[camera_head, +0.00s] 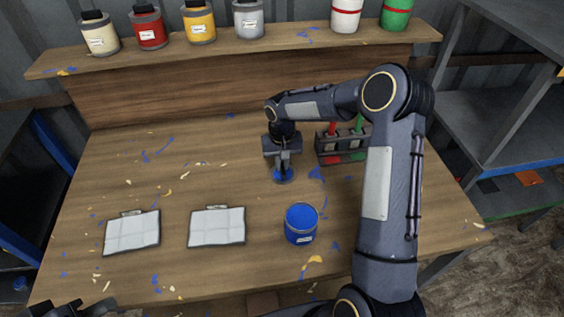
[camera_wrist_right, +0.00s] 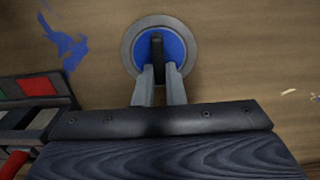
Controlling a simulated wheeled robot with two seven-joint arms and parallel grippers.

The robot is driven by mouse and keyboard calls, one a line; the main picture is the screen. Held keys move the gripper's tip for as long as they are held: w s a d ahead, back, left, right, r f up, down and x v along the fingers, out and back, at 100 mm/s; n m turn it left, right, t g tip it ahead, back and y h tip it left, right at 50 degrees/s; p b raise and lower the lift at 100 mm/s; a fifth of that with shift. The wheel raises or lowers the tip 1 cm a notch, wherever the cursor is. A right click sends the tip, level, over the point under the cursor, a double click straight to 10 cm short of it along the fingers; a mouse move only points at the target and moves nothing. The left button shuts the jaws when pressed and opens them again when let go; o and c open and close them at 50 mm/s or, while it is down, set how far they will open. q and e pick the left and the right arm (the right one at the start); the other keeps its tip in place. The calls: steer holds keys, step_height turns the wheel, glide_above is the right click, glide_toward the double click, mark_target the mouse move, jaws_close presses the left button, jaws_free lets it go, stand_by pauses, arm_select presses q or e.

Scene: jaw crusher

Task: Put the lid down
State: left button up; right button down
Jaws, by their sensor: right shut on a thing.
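The lid (camera_wrist_right: 132,49) is a round grey disc with a blue middle and a dark upright handle. My right gripper (camera_wrist_right: 156,72) is shut on that handle. In the head view the lid (camera_head: 283,176) is at or just above the wooden table, below my right gripper (camera_head: 283,163); I cannot tell whether it touches the wood. An open can of blue paint (camera_head: 301,224) stands upright on the table, nearer than the lid. At the bottom left edge, part of my left arm (camera_head: 85,309) shows, but its fingertips are not clear.
A dark rack with red and green items (camera_head: 330,146) stands right of the lid. Several paint cans line the back shelf (camera_head: 270,45). The table's left middle (camera_head: 170,165) is clear apart from paint splashes.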

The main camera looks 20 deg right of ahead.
mark_target(282, 165)
steer(key=c, duration=1.5)
jaws_free()
step_height(282, 165, up, 12)
steer(key=s+r+t, duration=0.1)
steer(key=s+r, duration=0.5)
steer(key=s, duration=0.2)
steer(key=s+a+t+y, duration=0.2)
steer(key=s, duration=0.9)
steer(key=s+a+n+t+y, duration=0.1)
steer(key=s+a+t, duration=0.1)
steer(key=s, duration=0.9)
steer(key=shift+s+a+f+t+y, duration=0.2)
steer(key=shift+a+f+t+y, duration=0.1)
steer(key=shift+a+f+y, duration=0.15)
steer(key=shift+r, duration=0.1)
